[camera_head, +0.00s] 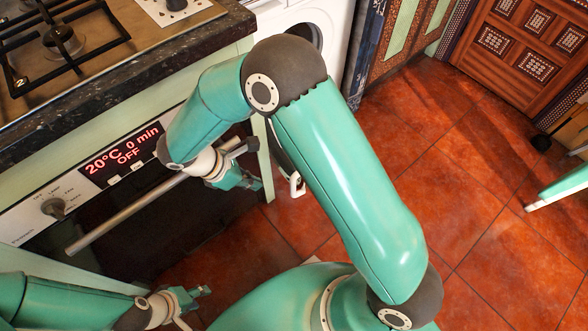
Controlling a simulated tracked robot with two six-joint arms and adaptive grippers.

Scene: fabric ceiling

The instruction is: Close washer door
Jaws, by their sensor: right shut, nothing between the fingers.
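The white washer (325,16) stands at the top, beside the oven counter, with its round dark opening (305,34) showing. Its door stands open; a dark curved edge and a white handle (297,186) show past my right arm, which hides most of the door. My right gripper (252,180) is shut and empty, between the oven handle and the door's white handle, to the left of the latter. I cannot tell whether it touches the door. My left gripper (198,300) is low at the left, in front of the oven, away from the washer; its finger opening is unclear.
The oven (160,215) with its long bar handle (130,212) and the dark counter edge (110,85) are close at the left. A gas hob (60,50) is above. Carved wooden doors (525,45) stand at the top right. The red tile floor (470,185) is mostly clear.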

